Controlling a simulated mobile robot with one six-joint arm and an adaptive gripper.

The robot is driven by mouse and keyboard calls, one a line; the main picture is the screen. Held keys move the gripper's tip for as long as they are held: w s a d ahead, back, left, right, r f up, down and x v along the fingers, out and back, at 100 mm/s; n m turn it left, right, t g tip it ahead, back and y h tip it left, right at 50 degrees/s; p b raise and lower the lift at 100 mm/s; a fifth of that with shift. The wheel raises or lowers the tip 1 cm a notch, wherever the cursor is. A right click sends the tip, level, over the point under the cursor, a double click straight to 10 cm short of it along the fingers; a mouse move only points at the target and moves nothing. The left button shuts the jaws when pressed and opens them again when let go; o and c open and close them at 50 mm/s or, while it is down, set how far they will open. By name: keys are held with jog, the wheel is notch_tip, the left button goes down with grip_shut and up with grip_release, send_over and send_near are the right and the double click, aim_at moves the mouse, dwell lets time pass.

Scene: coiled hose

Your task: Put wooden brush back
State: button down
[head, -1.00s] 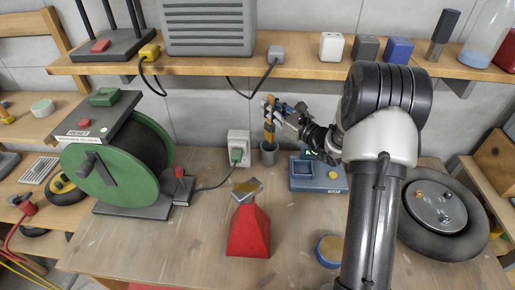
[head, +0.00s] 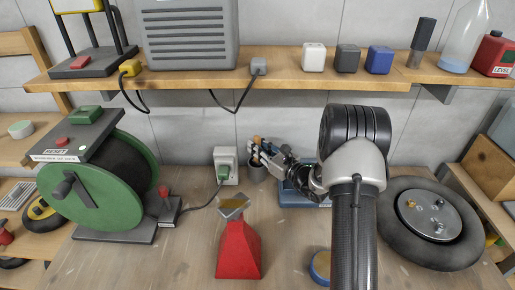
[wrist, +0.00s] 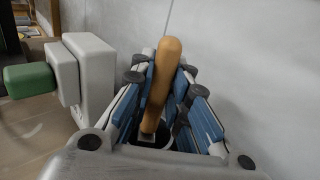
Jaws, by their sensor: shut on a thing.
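The wooden brush shows its tan handle (wrist: 162,85) between my gripper's fingers in the wrist view. A small tip of the wooden brush (head: 257,140) also shows in the head view. My gripper (head: 259,152) is shut on the brush, directly above a dark grey cup (head: 258,173) at the back of the bench. In the wrist view the blue-padded fingers of my gripper (wrist: 165,100) flank the handle. The handle's lower end runs down toward a dark opening. The brush's lower part is hidden, so I cannot tell how far it is inside the cup.
A wall socket (head: 226,163) with a green plug stands close left of the cup. A blue tray (head: 294,196) lies right of it, partly behind my arm. A red funnel-shaped object (head: 239,250) stands in front. A green hose reel (head: 98,185) is at left, a wheel (head: 432,224) at right.

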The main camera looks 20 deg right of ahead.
jog(key=shift+f, duration=0.2)
jog(key=c, duration=1.5)
grip_release()
jog(key=shift+c, duration=0.2)
jog(key=shift+r, duration=0.2)
jog(key=shift+s+d, duration=0.15)
jog(key=shift+s, duration=0.05)
jog(key=p+v, duration=0.2)
jog(key=v, duration=0.9)
jog(key=shift+s, duration=0.25)
